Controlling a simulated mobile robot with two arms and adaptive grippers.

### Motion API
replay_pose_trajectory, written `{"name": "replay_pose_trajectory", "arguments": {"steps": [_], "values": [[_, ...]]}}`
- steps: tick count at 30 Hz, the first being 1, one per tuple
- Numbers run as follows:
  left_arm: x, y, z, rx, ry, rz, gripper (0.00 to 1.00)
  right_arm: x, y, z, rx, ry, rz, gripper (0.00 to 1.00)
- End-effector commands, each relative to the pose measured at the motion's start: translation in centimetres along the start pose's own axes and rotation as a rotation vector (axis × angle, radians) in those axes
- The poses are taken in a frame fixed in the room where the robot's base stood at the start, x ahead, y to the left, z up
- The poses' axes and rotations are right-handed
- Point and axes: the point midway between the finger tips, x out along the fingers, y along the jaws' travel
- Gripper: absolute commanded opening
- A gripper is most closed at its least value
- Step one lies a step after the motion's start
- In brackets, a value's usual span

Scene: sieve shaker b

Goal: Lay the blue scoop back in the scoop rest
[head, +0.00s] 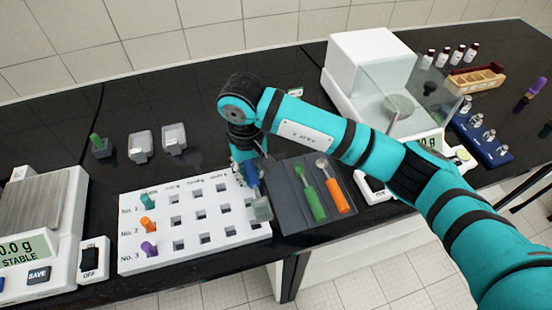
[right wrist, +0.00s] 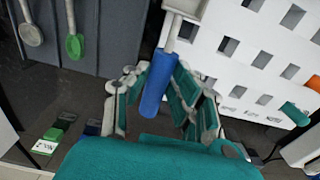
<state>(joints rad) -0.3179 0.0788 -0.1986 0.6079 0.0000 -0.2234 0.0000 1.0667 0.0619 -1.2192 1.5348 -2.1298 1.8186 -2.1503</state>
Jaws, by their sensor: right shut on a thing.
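The blue scoop has a blue handle (head: 251,176) and a pale grey bowl (head: 263,209). My right gripper (head: 247,172) is shut on its handle, and the scoop hangs bowl-down, close to the rest's left edge. In the right wrist view the blue handle (right wrist: 157,85) lies between the fingers (right wrist: 160,90). The dark grey scoop rest (head: 284,197) lies just right of the gripper, and it also shows in the right wrist view (right wrist: 115,35). It holds a green scoop (head: 313,198) and an orange scoop (head: 338,195); its left part is bare. My left gripper is out of view.
A white rack (head: 190,256) with square holes and several coloured-top pieces stands left of the rest, close to the scoop. A white balance (head: 365,65) stands behind and right. Another balance (head: 35,230) is at far left. The counter's front edge is close below the rest.

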Motion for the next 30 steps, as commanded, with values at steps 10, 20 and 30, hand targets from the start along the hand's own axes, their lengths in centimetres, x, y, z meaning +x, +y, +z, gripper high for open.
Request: {"name": "replay_pose_trajectory", "arguments": {"steps": [10,20,30], "values": [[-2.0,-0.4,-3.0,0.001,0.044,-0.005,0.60,0.4,4.3,-1.6,0.001,0.000,0.000,0.00],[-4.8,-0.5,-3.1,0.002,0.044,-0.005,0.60,3.4,6.3,-2.2,0.001,-0.004,-0.002,0.00],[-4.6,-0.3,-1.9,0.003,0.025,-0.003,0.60,4.3,6.4,-2.3,-0.001,0.001,0.001,0.00]]}}
